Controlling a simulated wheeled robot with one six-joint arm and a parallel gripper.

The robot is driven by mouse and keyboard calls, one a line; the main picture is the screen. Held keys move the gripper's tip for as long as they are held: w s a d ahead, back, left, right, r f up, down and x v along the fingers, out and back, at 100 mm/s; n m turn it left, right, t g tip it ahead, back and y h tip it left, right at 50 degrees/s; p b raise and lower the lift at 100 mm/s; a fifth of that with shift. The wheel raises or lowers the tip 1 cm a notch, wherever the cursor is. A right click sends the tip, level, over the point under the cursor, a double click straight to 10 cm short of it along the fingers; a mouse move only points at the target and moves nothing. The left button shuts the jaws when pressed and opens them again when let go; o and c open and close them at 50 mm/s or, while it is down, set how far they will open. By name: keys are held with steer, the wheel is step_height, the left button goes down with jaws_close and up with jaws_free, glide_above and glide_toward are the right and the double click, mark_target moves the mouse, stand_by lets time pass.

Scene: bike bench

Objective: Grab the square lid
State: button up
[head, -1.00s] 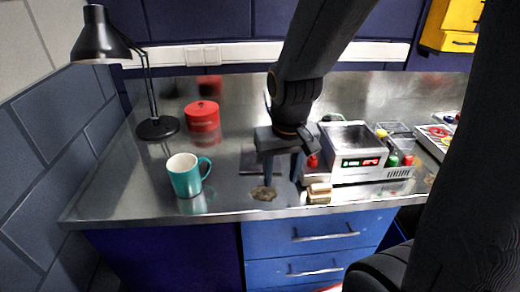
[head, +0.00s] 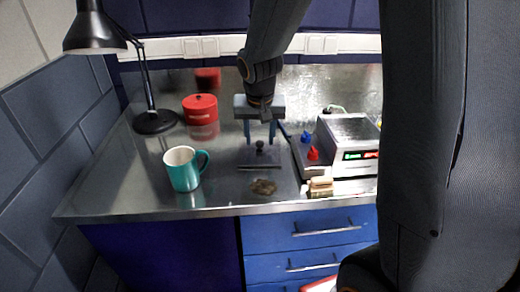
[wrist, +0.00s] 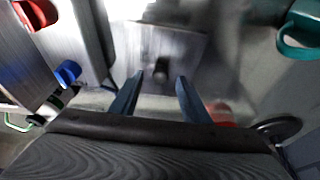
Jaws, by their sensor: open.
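The square lid (head: 250,160) is a flat grey metal plate with a small dark knob (head: 260,147) in its middle. It lies on the steel bench top between the teal mug and the white machine. In the wrist view the lid (wrist: 190,45) is ahead of the fingers, with its knob (wrist: 161,70) between their lines. My gripper (head: 260,141) is open and empty, its fingers pointing down above the lid, one to each side of the knob. In the wrist view my gripper (wrist: 159,79) shows both fingers apart. I cannot tell the exact height of the fingertips over the plate.
A teal mug (head: 184,171) and a red round tin (head: 200,108) stand to the left, with a black lamp (head: 153,122) behind. The white machine with a display (head: 345,140) is to the right. A brown stain (head: 263,188) and a small brush-like block (head: 320,187) are near the front edge.

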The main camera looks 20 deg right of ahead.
steer(key=shift+w+f, duration=0.15)
steer(key=shift+f, duration=0.4)
jaws_close()
steer(key=shift+r, duration=0.15)
